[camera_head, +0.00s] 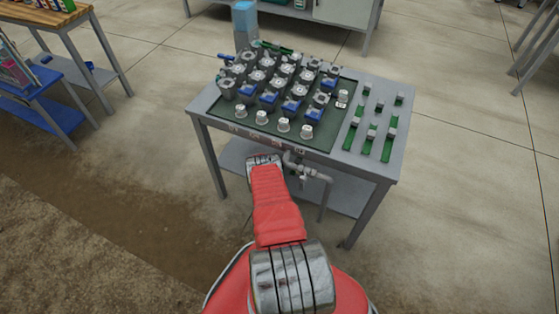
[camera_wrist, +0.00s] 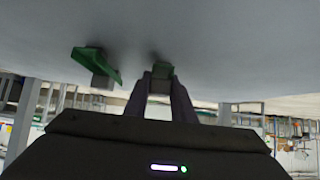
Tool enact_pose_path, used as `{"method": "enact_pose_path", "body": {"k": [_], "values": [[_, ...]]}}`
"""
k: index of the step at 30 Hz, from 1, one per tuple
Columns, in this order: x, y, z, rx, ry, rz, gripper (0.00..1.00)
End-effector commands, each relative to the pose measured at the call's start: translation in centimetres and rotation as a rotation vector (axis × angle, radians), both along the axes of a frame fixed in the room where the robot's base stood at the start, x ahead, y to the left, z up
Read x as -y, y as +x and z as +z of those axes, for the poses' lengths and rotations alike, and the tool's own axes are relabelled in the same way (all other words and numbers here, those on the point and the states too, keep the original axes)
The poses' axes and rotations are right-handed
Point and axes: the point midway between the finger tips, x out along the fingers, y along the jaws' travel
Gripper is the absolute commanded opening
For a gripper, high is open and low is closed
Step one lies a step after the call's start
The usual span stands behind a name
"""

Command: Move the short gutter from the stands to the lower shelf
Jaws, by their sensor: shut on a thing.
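In the head view, green gutters (camera_head: 388,138) with grey blocks lie on the right part of a grey bench top. The bench's lower shelf (camera_head: 345,194) shows below it, partly hidden by my red arm and pipework. My gripper is hidden in the head view, beyond the arm at the bench front. In the wrist view, my gripper (camera_wrist: 161,82) is shut on a small grey block with dark green (camera_wrist: 162,70) against it, likely a gutter seen end-on. It is close to a flat grey surface, contact unclear. A second green gutter with a grey block (camera_wrist: 102,78) is left of it.
Rows of grey and blue fittings (camera_head: 270,91) fill the dark tray on the bench. A pipe with a valve (camera_head: 303,171) hangs at the bench front beside my arm. Bench legs (camera_head: 209,158) stand at the corners. The floor to the right is clear.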

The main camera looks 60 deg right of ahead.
Motion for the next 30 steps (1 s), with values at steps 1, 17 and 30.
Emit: {"method": "enact_pose_path", "body": {"k": [1,17,30], "values": [[0.01,0.00,0.02,0.000,0.000,0.000,0.00],[0.01,0.02,-0.18,0.000,0.000,0.000,0.42],[-0.47,0.00,0.41,-0.002,0.000,-0.001,0.42]]}}
